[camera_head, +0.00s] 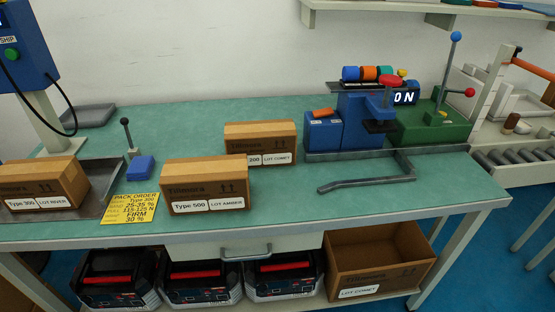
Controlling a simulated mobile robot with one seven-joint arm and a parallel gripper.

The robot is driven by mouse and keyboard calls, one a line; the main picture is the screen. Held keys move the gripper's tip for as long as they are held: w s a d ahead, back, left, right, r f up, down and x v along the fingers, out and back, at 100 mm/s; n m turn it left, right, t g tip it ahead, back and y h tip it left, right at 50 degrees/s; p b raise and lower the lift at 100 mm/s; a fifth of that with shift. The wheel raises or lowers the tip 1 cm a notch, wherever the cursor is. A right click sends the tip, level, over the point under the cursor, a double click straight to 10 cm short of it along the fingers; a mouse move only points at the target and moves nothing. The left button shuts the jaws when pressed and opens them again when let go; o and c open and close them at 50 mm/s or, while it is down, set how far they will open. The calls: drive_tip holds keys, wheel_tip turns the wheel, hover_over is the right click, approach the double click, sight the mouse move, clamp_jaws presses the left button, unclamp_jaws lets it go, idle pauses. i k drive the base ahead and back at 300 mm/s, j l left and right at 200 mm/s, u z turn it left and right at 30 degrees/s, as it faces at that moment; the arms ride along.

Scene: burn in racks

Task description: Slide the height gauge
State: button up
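No part is labelled as a height gauge, and I cannot tell for certain which thing it is. A small blue block (141,168) stands on the green bench, with a thin black-knobbed post (127,136) on a pale base just behind it. At the right, a blue device (362,122) with a red knob and a display ending in "0 N" stands on a grey rail. Beside it is a green machine (432,122) with blue-ball and red-ball levers. A grey bent bar (368,181) lies in front of the blue device. My gripper is not in view.
Cartons stand on the bench: Type 300 (42,183) on a grey plate, Type 500 (208,184), and one behind (260,141). A yellow order card (130,208) lies at the front left. An open carton (375,262) is below. Bench (285,208) front is clear.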

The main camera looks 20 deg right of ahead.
sight(546, 75)
drive_tip(key=z, duration=1.85)
drive_tip(key=i+l, duration=0.25)
drive_tip(key=i, duration=0.25)
drive_tip(key=i+l+u, duration=0.1)
drive_tip(key=i, duration=0.35)
drive_tip(key=i+l, duration=0.4)
drive_tip(key=i+l+u, duration=0.1)
drive_tip(key=i+l, duration=0.15)
drive_tip(key=i, duration=0.3)
